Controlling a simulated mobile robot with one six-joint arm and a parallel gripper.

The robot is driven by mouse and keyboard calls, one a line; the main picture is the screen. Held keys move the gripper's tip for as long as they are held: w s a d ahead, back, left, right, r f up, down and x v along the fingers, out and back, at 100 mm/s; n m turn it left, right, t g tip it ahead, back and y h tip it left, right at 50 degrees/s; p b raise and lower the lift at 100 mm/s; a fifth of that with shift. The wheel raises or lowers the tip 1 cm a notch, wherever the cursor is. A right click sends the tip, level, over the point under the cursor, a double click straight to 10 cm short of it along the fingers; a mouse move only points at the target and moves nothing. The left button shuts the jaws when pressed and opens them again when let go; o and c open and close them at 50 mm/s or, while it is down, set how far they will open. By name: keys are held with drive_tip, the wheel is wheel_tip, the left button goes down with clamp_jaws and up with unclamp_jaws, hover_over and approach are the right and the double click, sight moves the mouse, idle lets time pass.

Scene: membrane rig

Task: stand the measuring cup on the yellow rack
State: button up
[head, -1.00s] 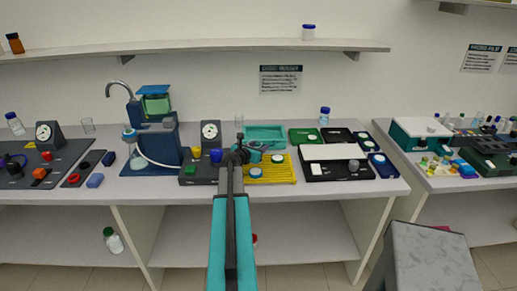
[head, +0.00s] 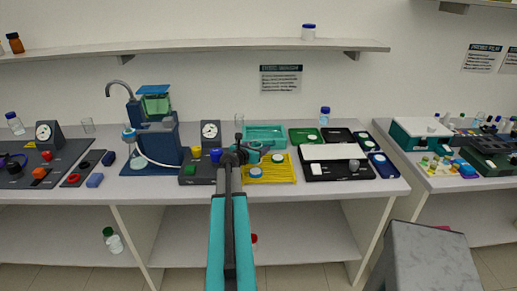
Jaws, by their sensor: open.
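The yellow rack (head: 286,175) lies flat on the bench, just right of my arm. It bears a green-and-white round piece (head: 278,158) and a blue-and-white round piece (head: 256,172). I cannot tell for sure which thing is the measuring cup. A small clear vessel (head: 88,126) stands at the back left of the bench, and a narrow clear vessel (head: 239,120) stands behind my arm. My gripper (head: 262,149) is open over the back left part of the rack, small in view and partly hidden by my arm. I see nothing held in it.
A teal tray (head: 265,131) lies behind the rack. A black device with a white top (head: 333,153) is to its right. A dark box with coloured knobs and a dial (head: 210,134) is to its left, beside a blue pump stand (head: 165,145). The bench's front strip is mostly clear.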

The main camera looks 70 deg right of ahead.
drive_tip(key=shift+b+v, duration=1.1)
drive_tip(key=shift+v, duration=4.15)
